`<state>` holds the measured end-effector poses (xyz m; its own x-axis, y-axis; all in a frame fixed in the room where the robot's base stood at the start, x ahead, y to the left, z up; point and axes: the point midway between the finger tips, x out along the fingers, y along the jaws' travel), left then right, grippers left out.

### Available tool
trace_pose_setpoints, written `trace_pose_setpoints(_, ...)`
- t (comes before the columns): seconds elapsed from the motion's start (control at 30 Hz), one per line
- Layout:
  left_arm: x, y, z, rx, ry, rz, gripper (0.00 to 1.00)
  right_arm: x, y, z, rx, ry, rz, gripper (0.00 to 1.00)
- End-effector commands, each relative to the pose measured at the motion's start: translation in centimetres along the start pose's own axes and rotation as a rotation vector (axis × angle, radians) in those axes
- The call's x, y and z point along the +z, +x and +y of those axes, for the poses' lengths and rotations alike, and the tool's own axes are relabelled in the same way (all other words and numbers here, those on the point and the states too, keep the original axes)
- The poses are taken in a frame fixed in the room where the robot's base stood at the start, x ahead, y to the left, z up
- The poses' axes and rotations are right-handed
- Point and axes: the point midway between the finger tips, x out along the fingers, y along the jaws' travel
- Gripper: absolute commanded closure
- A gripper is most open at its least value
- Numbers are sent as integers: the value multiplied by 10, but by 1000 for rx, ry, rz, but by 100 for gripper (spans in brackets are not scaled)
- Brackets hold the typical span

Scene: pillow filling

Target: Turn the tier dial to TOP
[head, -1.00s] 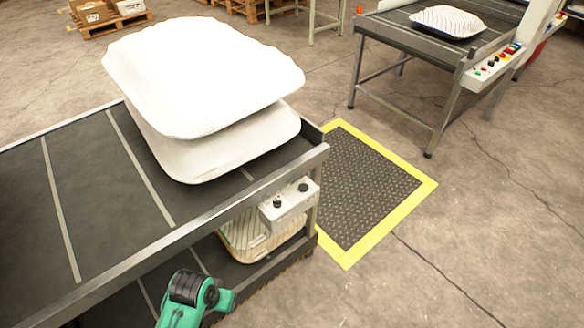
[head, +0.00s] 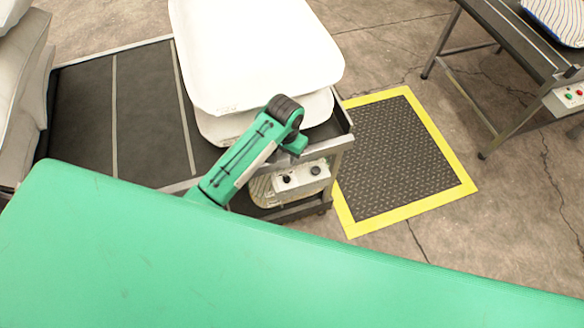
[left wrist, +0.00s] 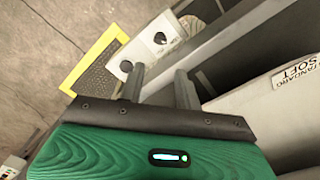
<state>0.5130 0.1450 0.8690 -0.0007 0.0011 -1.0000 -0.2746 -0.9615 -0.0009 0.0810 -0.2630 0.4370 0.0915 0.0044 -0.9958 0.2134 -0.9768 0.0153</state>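A pale control box (head: 301,178) is fixed to the end of the dark conveyor frame. It carries two dark knobs, a left one (head: 286,179) and a right one (head: 315,170); their labels are too small to read. The box shows in the left wrist view (left wrist: 143,50), where one knob (left wrist: 160,38) has a pointer shape and the other (left wrist: 126,66) is round. My left gripper (left wrist: 160,88) has its two fingers apart with nothing between them, close to the box. In the head view my left wrist is just above the box. My right gripper is not in view.
White pillows (head: 255,50) lie stacked on the conveyor (head: 140,110) above the box. A yellow-edged mat (head: 400,155) lies on the floor to the right. A second conveyor with buttons stands at the upper right. A large green surface covers the lower head view.

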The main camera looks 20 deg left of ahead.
Motion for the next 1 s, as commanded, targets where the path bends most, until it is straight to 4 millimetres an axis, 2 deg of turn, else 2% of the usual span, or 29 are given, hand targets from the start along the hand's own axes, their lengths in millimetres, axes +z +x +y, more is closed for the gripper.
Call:
trace_pose_setpoints(0.4,2,81,1,0,1,-4,66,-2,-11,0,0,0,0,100)
trace_pose_setpoints(0.6,1,112,0,0,0,-2,66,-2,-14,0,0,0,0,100)
trace_pose_setpoints(0.8,1,127,1,1,0,1,66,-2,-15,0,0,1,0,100)
trace_pose_setpoints(1.0,1,130,1,0,0,1,66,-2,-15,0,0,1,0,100)
